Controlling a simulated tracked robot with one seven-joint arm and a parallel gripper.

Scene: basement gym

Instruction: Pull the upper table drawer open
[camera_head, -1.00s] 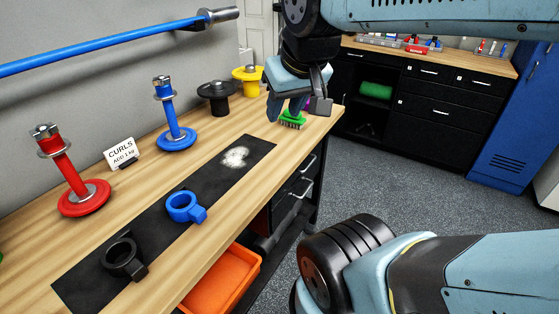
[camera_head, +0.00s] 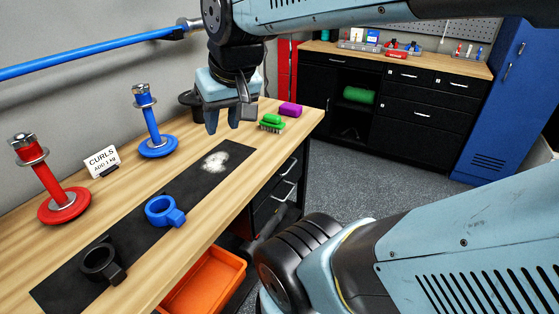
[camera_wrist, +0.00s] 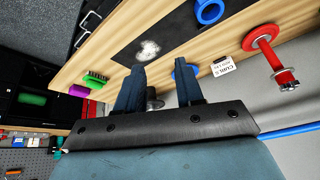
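The table (camera_head: 120,209) has a black drawer unit under its far right end. The upper drawer (camera_head: 272,182) is shut, with a silver bar handle (camera_head: 289,167) on its front; a second handle (camera_head: 284,190) sits below on the lower drawer. Dark drawer fronts with handles (camera_wrist: 86,22) also show at the top left of the wrist view. My gripper (camera_head: 222,124) is above the table top, up and to the left of the drawers, touching nothing. In the wrist view its two fingers (camera_wrist: 160,88) are spread apart with nothing held between them.
A green brush (camera_head: 271,122) and purple block (camera_head: 290,109) lie at the table's far end. A black mat (camera_head: 130,225) holds blue and black collars and white powder. Weight stands line the wall side. An orange bin (camera_head: 205,284) is below the table. Grey floor (camera_head: 340,180) is clear.

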